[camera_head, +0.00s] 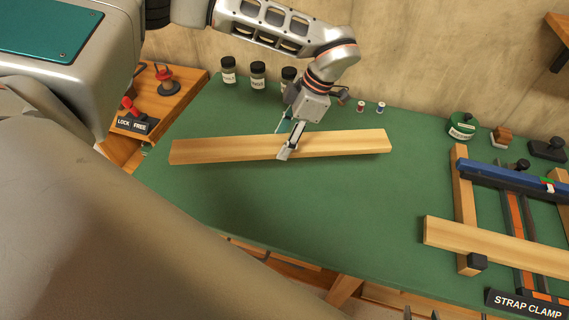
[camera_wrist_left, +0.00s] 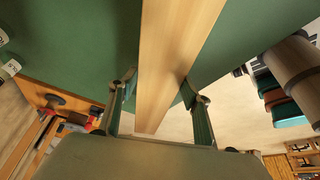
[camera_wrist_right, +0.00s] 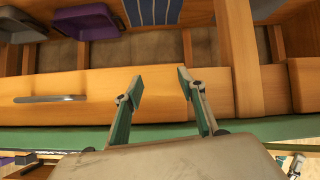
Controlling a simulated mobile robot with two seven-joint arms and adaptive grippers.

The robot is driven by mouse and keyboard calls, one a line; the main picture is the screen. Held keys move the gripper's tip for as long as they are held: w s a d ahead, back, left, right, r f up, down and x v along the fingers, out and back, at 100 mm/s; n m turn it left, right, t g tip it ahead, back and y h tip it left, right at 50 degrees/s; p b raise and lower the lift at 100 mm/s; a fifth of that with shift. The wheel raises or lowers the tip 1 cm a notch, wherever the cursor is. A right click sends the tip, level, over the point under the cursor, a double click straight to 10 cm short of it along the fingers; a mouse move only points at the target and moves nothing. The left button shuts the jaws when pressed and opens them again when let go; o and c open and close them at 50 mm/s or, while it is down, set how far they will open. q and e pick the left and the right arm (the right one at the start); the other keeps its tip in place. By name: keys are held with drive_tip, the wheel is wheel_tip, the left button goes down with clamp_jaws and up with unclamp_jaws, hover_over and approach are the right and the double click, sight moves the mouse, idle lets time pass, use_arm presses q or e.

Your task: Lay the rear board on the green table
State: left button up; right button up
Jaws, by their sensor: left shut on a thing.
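A long pale wooden board (camera_head: 225,149), seemingly the rear board, lies crosswise over the left part of the green table (camera_head: 330,220). My left gripper (camera_head: 288,149) is shut on it near its middle. In the left wrist view the board (camera_wrist_left: 180,45) runs between the two fingers (camera_wrist_left: 158,92). I cannot tell whether its underside touches the tabletop. My right gripper (camera_wrist_right: 160,82) shows only in the right wrist view. Its fingers are apart and empty, in front of wooden framing at the table's edge.
Jars (camera_head: 258,75), small spools (camera_head: 361,106) and a green tin (camera_head: 462,126) stand along the back. A lock/free lever panel (camera_head: 137,125) is at left. The table's middle is clear.

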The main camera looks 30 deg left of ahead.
use_arm(q)
hover_over(279, 175)
drive_tip(key=w+d, duration=0.1)
wheel_tip(279, 175, down, 7)
drive_tip(key=shift+d+r, duration=0.1)
drive_tip(key=shift+d, duration=0.05)
drive_tip(key=shift+f+p, duration=0.35)
drive_tip(key=shift+f, duration=1.9)
use_arm(e)
drive_tip(key=shift+s+d+f, duration=0.1)
drive_tip(key=shift+d+f, duration=0.05)
drive_tip(key=shift+d, duration=0.2)
use_arm(q)
drive_tip(key=shift+f, duration=0.1)
drive_tip(key=o, duration=1.4)
drive_tip(key=shift+o, duration=0.2)
use_arm(e)
drive_tip(key=shift+r, duration=0.2)
drive_tip(key=shift+r, duration=0.1)
